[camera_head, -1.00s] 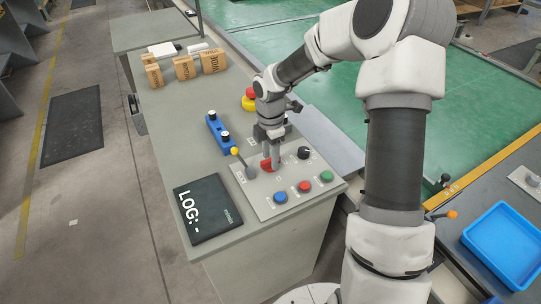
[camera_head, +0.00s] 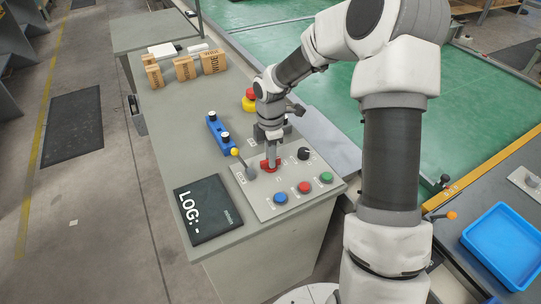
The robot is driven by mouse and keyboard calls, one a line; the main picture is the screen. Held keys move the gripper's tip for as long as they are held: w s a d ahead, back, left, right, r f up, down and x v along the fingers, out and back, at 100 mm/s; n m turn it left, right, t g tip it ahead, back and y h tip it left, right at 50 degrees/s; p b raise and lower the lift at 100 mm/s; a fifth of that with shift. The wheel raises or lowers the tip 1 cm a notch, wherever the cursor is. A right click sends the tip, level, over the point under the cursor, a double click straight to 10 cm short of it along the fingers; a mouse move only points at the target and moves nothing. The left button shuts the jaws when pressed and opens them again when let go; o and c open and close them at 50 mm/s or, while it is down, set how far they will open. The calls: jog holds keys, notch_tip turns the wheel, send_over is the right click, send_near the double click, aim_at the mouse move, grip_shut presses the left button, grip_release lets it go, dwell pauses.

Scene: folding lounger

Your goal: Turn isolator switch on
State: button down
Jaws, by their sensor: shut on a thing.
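The isolator switch (camera_head: 264,166) is a red knob on the grey control panel (camera_head: 256,203) at the near end of the workbench. My gripper (camera_head: 271,163) points down over the panel and is shut on the red knob. The fingers hide much of the knob, so its exact angle is hard to tell.
Close by on the panel are a yellow-tipped lever (camera_head: 236,153), a black knob (camera_head: 303,154), and blue (camera_head: 280,198), red (camera_head: 304,187) and green (camera_head: 326,178) buttons. A black log book (camera_head: 207,207), a blue block (camera_head: 219,135) and a red-and-yellow emergency stop (camera_head: 249,100) are also near.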

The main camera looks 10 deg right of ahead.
jog(key=m, duration=1.2)
jog(key=shift+m, duration=2.1)
jog(key=c, duration=0.8)
grip_release()
